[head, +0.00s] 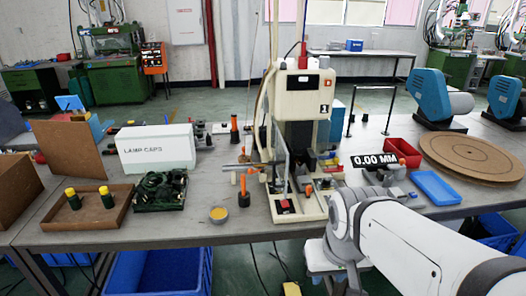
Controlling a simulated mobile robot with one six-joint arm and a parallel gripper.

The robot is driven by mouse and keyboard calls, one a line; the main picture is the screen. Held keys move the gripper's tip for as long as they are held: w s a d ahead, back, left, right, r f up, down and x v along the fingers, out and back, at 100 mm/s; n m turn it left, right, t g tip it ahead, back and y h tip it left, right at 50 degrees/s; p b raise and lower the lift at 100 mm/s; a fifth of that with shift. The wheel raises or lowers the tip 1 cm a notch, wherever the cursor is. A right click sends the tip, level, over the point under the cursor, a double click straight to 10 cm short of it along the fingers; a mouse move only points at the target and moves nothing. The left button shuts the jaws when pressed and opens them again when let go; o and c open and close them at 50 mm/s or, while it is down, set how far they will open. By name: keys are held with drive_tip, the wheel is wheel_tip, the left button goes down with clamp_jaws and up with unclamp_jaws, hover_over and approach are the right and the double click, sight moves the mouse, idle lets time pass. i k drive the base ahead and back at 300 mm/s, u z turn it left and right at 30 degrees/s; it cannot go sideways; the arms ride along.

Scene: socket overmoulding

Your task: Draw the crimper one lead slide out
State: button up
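The cream bench machine (305,95), marked 1 and D, stands upright in the middle of the bench; I take it to be the crimper. A clear upright guard (281,160) and a pale base plate (300,208) are at its front. A small red part (285,204) sits on the base and an orange-topped part (309,190) stands beside it. Thin horizontal rods (243,167) reach out at its left side. I cannot tell which part is the lead slide or how far out it is. My white arm crosses the lower right; I cannot make out its gripper.
A LAMP CAPS box (157,148), a green tray of dark parts (158,190) and a brown tray (85,212) stand left. A 0.00 MM display (374,160), red bin (403,152), blue tray (436,188) and round board (475,154) are right.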

sight(304, 183)
drive_tip(key=u, duration=0.05)
drive_tip(key=i, duration=1)
drive_tip(key=u, duration=0.75)
drive_tip(key=k, duration=1.15)
drive_tip(key=z, duration=0.65)
drive_tip(key=i, duration=1)
drive_tip(key=z, duration=0.05)
